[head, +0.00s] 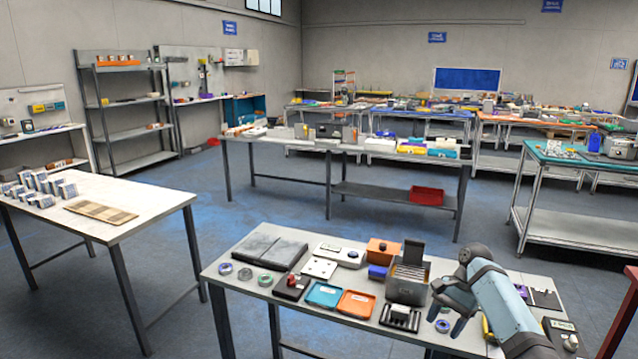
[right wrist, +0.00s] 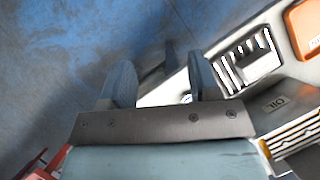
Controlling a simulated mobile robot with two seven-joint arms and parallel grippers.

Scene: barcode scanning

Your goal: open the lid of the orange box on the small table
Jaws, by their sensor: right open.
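The orange box cannot be made out there. My left gripper is not in view.
The grey slotted box (head: 408,281) stands between my right gripper and the orange box. A black slotted holder (head: 400,317), an orange tray (head: 356,304) and a blue tray (head: 323,294) lie along the front. Blue floor (right wrist: 60,60) shows beyond the table edge.

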